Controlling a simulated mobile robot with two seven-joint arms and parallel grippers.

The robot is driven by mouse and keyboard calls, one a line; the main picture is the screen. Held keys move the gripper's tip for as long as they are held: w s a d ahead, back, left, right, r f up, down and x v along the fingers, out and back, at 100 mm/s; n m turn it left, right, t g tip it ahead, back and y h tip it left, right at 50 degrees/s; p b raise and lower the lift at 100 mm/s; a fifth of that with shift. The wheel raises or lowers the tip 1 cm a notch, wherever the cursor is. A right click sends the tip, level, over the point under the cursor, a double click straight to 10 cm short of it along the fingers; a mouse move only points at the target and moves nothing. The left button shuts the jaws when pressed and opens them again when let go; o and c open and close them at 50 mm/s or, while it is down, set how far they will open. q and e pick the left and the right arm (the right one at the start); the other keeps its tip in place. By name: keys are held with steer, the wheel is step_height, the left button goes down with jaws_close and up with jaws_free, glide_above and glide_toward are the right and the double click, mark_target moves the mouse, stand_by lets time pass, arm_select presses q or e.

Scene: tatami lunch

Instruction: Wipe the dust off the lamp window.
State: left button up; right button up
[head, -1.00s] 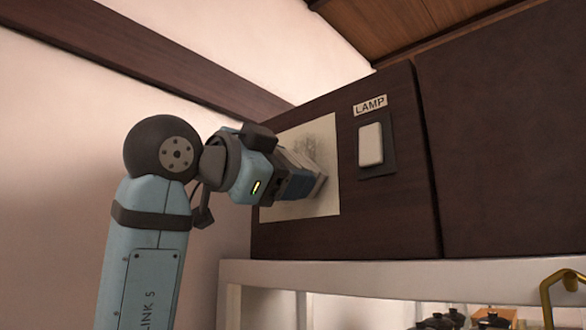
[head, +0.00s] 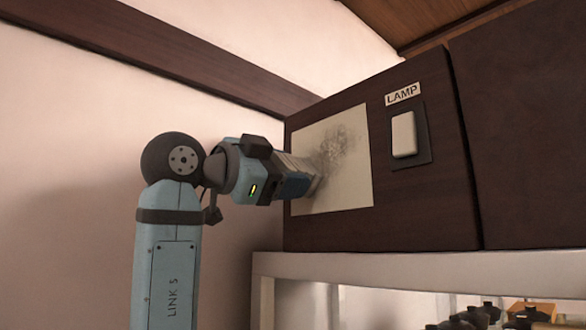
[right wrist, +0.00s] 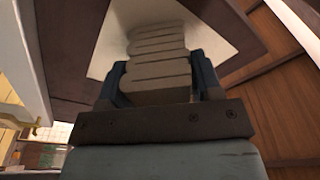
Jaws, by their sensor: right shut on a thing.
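The lamp window (head: 352,192) is a pale panel on the dark wooden cabinet front. A grey, speckled dust smudge (head: 342,148) shows on its upper middle. My right gripper (head: 302,184) is at the window's left part and hides some of it. In the right wrist view, the gripper (right wrist: 160,85) is shut on a folded beige cloth (right wrist: 158,68), held between its blue fingers. The cloth's far end lies against or very close to the pale window (right wrist: 208,32); exact contact is hard to tell. My left gripper is not in view.
A white switch (head: 403,135) on a dark plate sits right of the window, under a LAMP label (head: 403,94). A white shelf edge (head: 420,265) runs below the cabinet. Dark pots (head: 480,314) stand under it. A pale wall is at left.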

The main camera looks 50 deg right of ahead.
steer(key=shift+r+p, duration=0.55)
steer(key=shift+r, duration=0.4)
steer(key=shift+s+f+b, duration=0.15)
steer(key=shift+s+b, duration=0.3)
steer(key=shift+s, duration=0.35)
steer(key=shift+s+a+b, duration=0.2)
steer(key=shift+s+b, duration=0.15)
steer(key=shift+s, duration=0.8)
steer(key=shift+s+b, duration=0.3)
steer(key=shift+s, duration=0.35)
steer(key=shift+s+a+b, duration=0.2)
steer(key=shift+s+b, duration=0.2)
steer(key=shift+s, duration=1.05)
steer(key=shift+s+a+b, duration=0.2)
steer(key=shift+s+b, duration=0.2)
steer(key=shift+s, duration=1)
steer(key=shift+r+p, duration=0.7)
steer(key=shift+r, duration=0.4)
steer(key=shift+w+d, duration=0.2)
steer(key=shift+w, duration=1.7)
steer(key=shift+w+d+p, duration=0.25)
steer(key=shift+w+p, duration=0.2)
steer(key=shift+w, duration=1.35)
steer(key=shift+w+d+p, duration=0.2)
steer(key=shift+w+p, duration=0.2)
steer(key=shift+w, duration=1.4)
